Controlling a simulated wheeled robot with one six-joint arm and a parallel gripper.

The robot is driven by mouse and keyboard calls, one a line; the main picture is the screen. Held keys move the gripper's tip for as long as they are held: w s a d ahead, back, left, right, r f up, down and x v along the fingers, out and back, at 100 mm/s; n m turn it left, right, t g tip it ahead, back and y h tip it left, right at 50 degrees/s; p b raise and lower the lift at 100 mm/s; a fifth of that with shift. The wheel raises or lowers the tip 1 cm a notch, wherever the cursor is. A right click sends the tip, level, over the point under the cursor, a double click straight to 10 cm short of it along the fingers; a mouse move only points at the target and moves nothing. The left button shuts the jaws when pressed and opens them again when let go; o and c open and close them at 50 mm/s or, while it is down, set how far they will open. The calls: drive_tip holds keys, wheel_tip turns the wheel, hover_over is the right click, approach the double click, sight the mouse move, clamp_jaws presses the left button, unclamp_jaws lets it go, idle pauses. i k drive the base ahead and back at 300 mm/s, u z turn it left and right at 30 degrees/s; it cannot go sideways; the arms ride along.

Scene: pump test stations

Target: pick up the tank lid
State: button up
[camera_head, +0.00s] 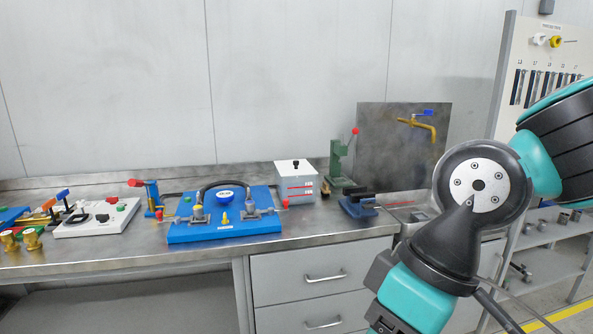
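The tank (297,190) is a pale grey box with red marks on its front, standing on the workbench right of the blue board. The tank lid (286,166) is the pale flat top of the box, with a small black knob (295,163) in its middle. The lid lies level on the tank. My arm fills the right side of the view, to the right of the tank and apart from it. My gripper is out of the picture, so its fingers cannot be seen.
The blue board (225,229) with a black hose stands left of the tank. A green press (337,162) with a red knob and a blue vise (357,206) stand close on its right. A grey panel with a brass tap (423,128) rises behind. Drawers (320,275) are below.

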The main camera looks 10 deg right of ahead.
sight(290, 168)
drive_tip(key=u, duration=0.45)
drive_tip(key=i, duration=2.2)
drive_tip(key=z, duration=0.5)
